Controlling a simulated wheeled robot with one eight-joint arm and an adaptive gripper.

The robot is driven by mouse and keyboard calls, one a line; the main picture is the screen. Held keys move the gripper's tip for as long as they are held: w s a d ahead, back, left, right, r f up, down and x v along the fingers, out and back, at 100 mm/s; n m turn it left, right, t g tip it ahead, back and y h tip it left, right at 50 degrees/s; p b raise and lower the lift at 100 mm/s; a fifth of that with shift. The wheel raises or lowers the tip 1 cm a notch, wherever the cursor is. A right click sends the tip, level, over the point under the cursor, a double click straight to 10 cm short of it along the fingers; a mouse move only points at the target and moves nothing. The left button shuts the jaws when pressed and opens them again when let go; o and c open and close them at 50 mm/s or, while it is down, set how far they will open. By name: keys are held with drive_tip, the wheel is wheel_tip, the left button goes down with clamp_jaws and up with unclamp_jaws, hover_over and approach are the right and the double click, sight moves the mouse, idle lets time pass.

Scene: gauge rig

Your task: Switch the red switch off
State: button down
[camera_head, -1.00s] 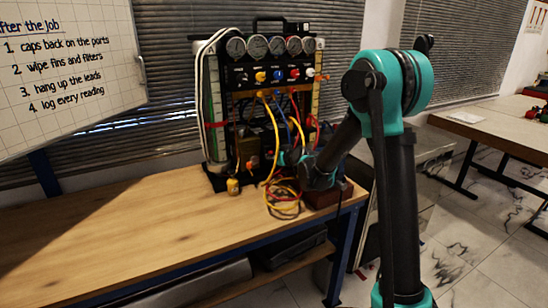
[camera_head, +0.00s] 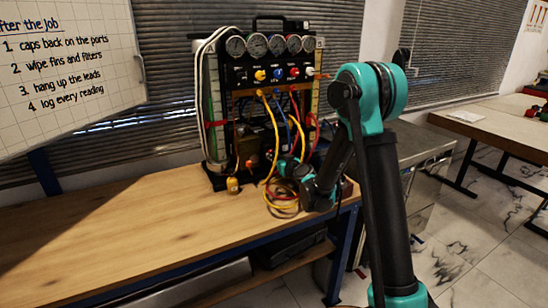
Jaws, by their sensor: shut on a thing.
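The gauge rig (camera_head: 266,75) stands on the far right part of the wooden bench. A small red spot (camera_head: 249,163) shows low on the rig, and a red knob (camera_head: 294,72) sits on its upper panel. I cannot tell for sure which red part is the switch. My gripper (camera_head: 286,166) is at the rig's lower right, behind the yellow and red hoses, at about the height of the rig's base. Its fingers are small, dark and partly hidden. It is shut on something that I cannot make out.
Yellow, red and blue hoses (camera_head: 272,135) hang down the rig's front and coil on the bench near my gripper. A small yellow item (camera_head: 232,185) stands in front of the rig. The bench's left part (camera_head: 110,225) is clear. A whiteboard (camera_head: 70,75) hangs at the left.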

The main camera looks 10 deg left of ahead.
drive_tip(key=shift+a+f+t+y, duration=0.1)
drive_tip(key=shift+f+t+y, duration=0.15)
drive_tip(key=shift+t+y, duration=0.35)
idle(0.4)
drive_tip(key=c, duration=1.4)
unclamp_jaws()
drive_tip(key=shift+r, duration=0.1)
wheel_tip(320, 180, up, 10)
drive_tip(key=shift+s, duration=0.1)
